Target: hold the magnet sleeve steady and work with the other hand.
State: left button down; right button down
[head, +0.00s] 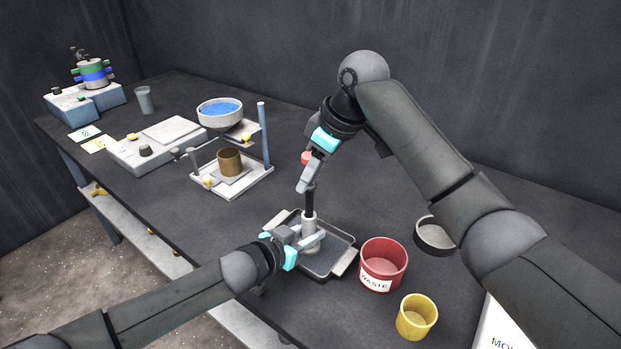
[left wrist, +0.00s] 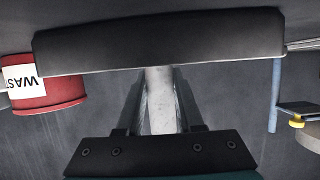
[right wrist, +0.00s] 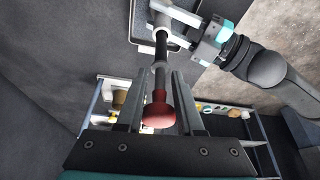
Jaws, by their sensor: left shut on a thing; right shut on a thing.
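The magnet sleeve (head: 310,222) is a pale grey upright cylinder over a dark shallow tray (head: 338,230). My left gripper (head: 308,241) is shut around it, low on its side; it also shows between the fingers in the left wrist view (left wrist: 160,100). A black rod (head: 310,203) stands in line with the sleeve, its lower end at the sleeve's top. A red knob (right wrist: 158,115) caps the rod. My right gripper (head: 309,186) is above, shut on the magnet rod. How far the rod sits inside the sleeve is hidden.
A red WASTE bin (head: 384,265) and a yellow cup (head: 416,316) stand right of the tray. A dark round pan (head: 435,236) is beside my right arm. A stand with a blue-filled bowl (head: 220,113) is behind left. The table between the stand and tray is clear.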

aim_at(310, 155)
pick_arm(q)
jog(key=shift+s+a+f, duration=0.15)
jog(key=shift+s+f, duration=0.05)
jog(key=shift+f, duration=0.3)
pick_arm(e)
jog(key=shift+r, duration=5.6)
pick_arm(q)
jog(key=c, duration=0.8)
grip_release()
jog(key=shift+c, duration=0.2)
jog(key=shift+o, duration=0.6)
jog(key=shift+w+r, duration=0.15)
jog(key=shift+r, duration=0.1)
jog(key=o, duration=0.5)
jog(key=shift+r, duration=0.15)
jog(key=c, duration=0.7)
jog(key=shift+o, duration=0.2)
